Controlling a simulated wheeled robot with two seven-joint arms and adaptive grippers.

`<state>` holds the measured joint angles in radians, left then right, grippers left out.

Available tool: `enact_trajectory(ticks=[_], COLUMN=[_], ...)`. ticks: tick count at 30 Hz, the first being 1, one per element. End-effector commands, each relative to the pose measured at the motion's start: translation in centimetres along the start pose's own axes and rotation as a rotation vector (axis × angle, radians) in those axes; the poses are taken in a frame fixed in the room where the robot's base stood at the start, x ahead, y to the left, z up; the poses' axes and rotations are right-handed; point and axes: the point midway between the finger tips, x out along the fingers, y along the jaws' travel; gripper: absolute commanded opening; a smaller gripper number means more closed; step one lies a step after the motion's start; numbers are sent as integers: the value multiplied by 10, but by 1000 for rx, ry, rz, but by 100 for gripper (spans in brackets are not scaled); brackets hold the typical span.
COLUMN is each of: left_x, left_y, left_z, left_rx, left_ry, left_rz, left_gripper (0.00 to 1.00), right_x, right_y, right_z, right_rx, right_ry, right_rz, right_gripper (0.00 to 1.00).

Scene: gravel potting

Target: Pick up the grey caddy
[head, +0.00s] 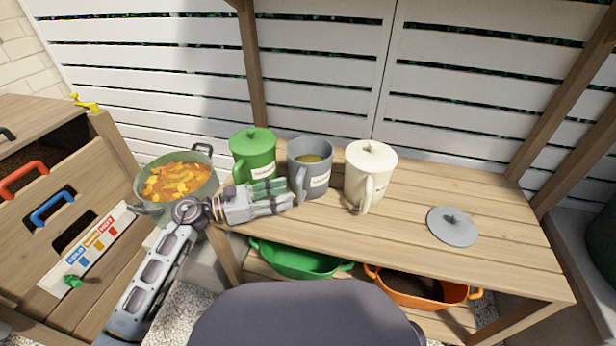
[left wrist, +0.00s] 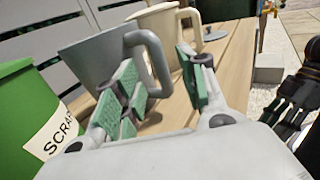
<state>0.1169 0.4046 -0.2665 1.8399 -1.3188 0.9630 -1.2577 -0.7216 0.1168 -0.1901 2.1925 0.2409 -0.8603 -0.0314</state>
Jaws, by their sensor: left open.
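The grey caddy (head: 318,178) stands upright and uncovered on the bench, between a green caddy and a cream caddy, with dark yellowish contents inside. Its handle faces the front. A grey lid (head: 452,227) lies flat on the bench to the right. My left gripper (head: 287,193) is open and empty, just in front of the grey caddy's handle. In the left wrist view, the grey caddy (left wrist: 88,60) is ahead and its handle shows between the open fingers (left wrist: 160,64); I cannot tell whether they touch it.
The lidded green caddy (head: 253,150) and lidded cream caddy (head: 368,172) stand close on either side. A pot of orange and yellow scraps (head: 150,207) is at left, beside a drawer cabinet (head: 75,190). Green (head: 300,263) and orange (head: 420,298) tubs sit below. The bench's right is mostly clear.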

Motion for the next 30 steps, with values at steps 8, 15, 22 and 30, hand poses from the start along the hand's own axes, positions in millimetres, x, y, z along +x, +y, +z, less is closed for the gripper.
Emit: enact_trajectory(ticks=[8,15,22,30], left_x=[2,6,26,50], left_y=[0,0,0,1], left_z=[0,-1,-6,-6], left_rx=[0,-1,1,0], left_ry=[0,-2,-3,-3], left_rz=[0,0,0,2], left_gripper=[42,42,42,42], right_x=[0,1,8,14], right_y=[0,0,1,2], right_z=[4,4,5,2], right_rx=[2,0,-4,-7], right_ry=[-5,-4,7,28], right_rz=[-1,-2,-11,-20], right_gripper=[40,40,40,40])
